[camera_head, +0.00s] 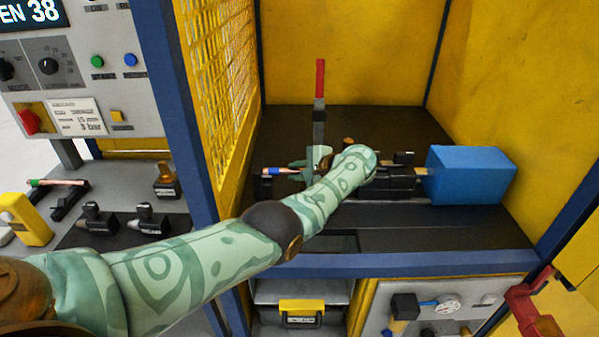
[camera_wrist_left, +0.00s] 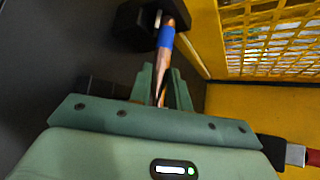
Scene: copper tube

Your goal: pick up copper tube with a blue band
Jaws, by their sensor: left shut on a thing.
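The copper tube with a blue band (camera_head: 268,171) lies at the left of the fixture inside the yellow enclosure. Its blue-banded end (camera_wrist_left: 166,37) shows beyond my fingers in the left wrist view, in or over a black block (camera_wrist_left: 135,25). My left gripper (camera_head: 303,169) is shut on the tube; in the left wrist view its two green fingers (camera_wrist_left: 166,86) stand on either side of the copper. My forearm and wrist hide the tube's other end in the head view. My right gripper is in neither view.
A blue box (camera_head: 470,176) and black clamps (camera_head: 400,184) stand right of my wrist. A red-tipped upright lever (camera_head: 320,80) rises behind the gripper. The yellow mesh wall (camera_head: 222,70) and blue post (camera_head: 178,90) bound the left. Another tube (camera_head: 58,182) rests on a holder outside.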

